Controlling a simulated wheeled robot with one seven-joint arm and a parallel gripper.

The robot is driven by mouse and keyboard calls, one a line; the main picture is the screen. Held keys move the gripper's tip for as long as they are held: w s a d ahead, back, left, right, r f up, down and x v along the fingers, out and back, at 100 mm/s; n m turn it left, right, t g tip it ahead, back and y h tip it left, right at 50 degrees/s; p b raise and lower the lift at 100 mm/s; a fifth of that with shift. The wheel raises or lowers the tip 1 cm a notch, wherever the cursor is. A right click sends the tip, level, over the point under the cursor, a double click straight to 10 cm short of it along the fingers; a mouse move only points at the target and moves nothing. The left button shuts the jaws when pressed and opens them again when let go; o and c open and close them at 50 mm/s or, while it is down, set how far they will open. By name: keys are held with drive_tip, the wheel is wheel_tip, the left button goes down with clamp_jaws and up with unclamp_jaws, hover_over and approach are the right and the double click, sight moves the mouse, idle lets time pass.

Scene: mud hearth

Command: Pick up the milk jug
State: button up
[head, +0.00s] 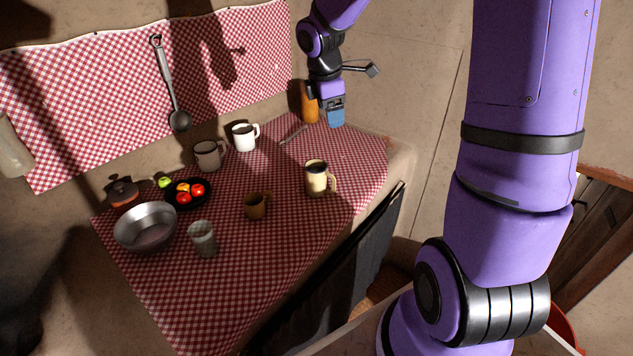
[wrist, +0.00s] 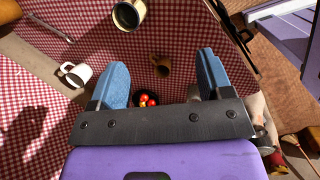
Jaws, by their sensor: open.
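The cream jug with a dark rim and a side handle (head: 318,176), which I take for the milk jug, stands upright on the checked cloth, right of centre in the head view. It also shows at the top of the wrist view (wrist: 128,16), partly cut off by the frame edge. My gripper (head: 335,115) is above the far right end of the counter, higher than the jug and apart from it. Its blue fingers (wrist: 163,70) are spread wide in the wrist view, with nothing between them.
A brown mug (head: 256,205), white mug (head: 243,136), grey mug (head: 207,156) and grey cup (head: 202,239) stand around the jug. A metal bowl (head: 145,228), black plate of tomatoes (head: 181,199) and lidded pot (head: 122,192) are left. An orange bottle (head: 309,103) stands behind my gripper.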

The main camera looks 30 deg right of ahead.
sight(330, 175)
drive_tip(key=w+d+f+n, duration=0.2)
drive_tip(key=f, duration=0.4)
drive_tip(key=w+d+f+n+y, duration=0.1)
drive_tip(key=w+d+f+n, duration=0.1)
drive_tip(key=f, duration=0.4)
drive_tip(key=w+d+f+n+y, duration=0.1)
drive_tip(key=w+d+f+n, duration=0.1)
drive_tip(key=f, duration=0.4)
drive_tip(key=shift+w+d+f+n+g, duration=0.1)
drive_tip(key=shift+w+f+n+g, duration=0.1)
drive_tip(key=shift+w+n, duration=0.3)
drive_tip(key=shift+w+f+n+g, duration=0.1)
drive_tip(key=shift+w+n+g, duration=0.1)
drive_tip(key=shift+w+n, duration=0.3)
wheel_tip(330, 175, down, 11)
drive_tip(key=shift+w+r, duration=0.1)
drive_tip(key=shift+w, duration=0.05)
drive_tip(key=shift+c, duration=0.5)
drive_tip(key=c, duration=1.2)
drive_tip(key=shift+o, duration=0.2)
drive_tip(key=shift+r, duration=0.2)
drive_tip(key=shift+r, duration=1.65)
drive_tip(key=s+a+r, duration=0.1)
drive_tip(key=s+a, duration=0.8)
drive_tip(key=s, duration=0.3)
drive_tip(key=shift+s+r, duration=0.15)
drive_tip(key=shift+s, duration=0.25)
